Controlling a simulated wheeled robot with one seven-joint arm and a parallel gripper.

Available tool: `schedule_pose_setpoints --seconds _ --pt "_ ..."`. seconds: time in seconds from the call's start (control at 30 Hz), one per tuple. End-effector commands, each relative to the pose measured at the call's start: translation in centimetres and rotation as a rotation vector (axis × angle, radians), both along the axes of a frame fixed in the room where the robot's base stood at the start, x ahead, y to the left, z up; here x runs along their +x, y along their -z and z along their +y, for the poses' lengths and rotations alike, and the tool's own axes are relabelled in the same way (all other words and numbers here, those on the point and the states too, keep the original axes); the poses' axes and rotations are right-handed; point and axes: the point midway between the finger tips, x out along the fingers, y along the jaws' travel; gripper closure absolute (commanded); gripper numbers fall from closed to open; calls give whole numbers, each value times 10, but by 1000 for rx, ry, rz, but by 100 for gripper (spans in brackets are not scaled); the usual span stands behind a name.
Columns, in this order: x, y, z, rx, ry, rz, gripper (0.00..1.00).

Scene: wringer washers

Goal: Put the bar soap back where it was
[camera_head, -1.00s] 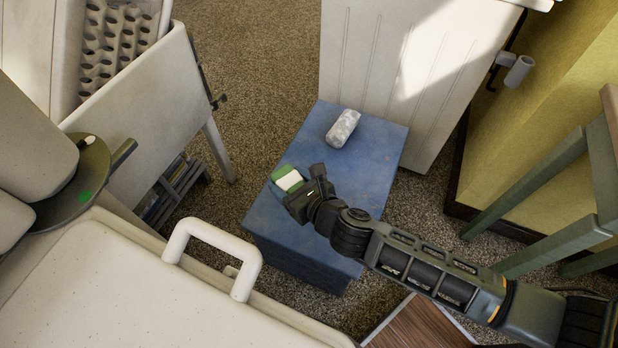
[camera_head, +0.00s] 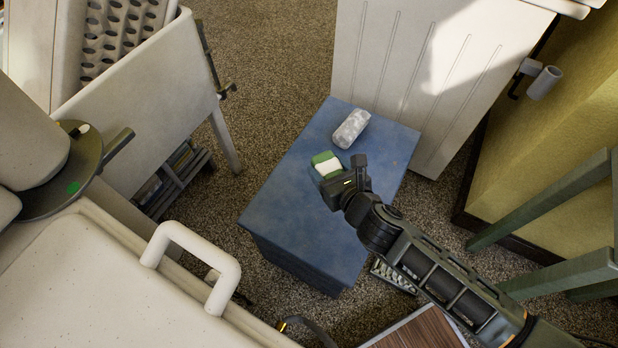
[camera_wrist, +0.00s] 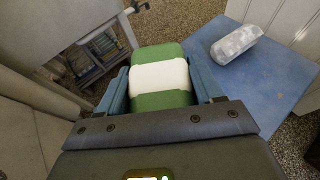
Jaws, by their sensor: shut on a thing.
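The bar soap (camera_head: 327,165) is green with a white band around its middle. My gripper (camera_head: 343,176) is shut on it, above the blue box-like stand (camera_head: 300,213) in the head view. In the wrist view the soap (camera_wrist: 160,80) sits between the two blue fingers of my gripper (camera_wrist: 162,88), its far end sticking out past them. The head view does not show clearly how high the soap is above the blue top.
A grey-white mottled block (camera_head: 351,129) lies on the blue top, just beyond the soap. A white ribbed panel (camera_head: 400,80) stands behind the stand. A white tub (camera_head: 150,100) is at left, green-grey legs (camera_head: 550,220) at right. The near left of the blue top is clear.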

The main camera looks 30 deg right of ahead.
Motion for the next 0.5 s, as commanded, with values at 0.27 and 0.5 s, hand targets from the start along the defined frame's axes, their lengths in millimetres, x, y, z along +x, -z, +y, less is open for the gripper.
schedule_pose_setpoints --seconds 0.27,0.5 --pt "13 27 -19 2 44 15 100" --pt "32 57 -47 5 103 25 100"
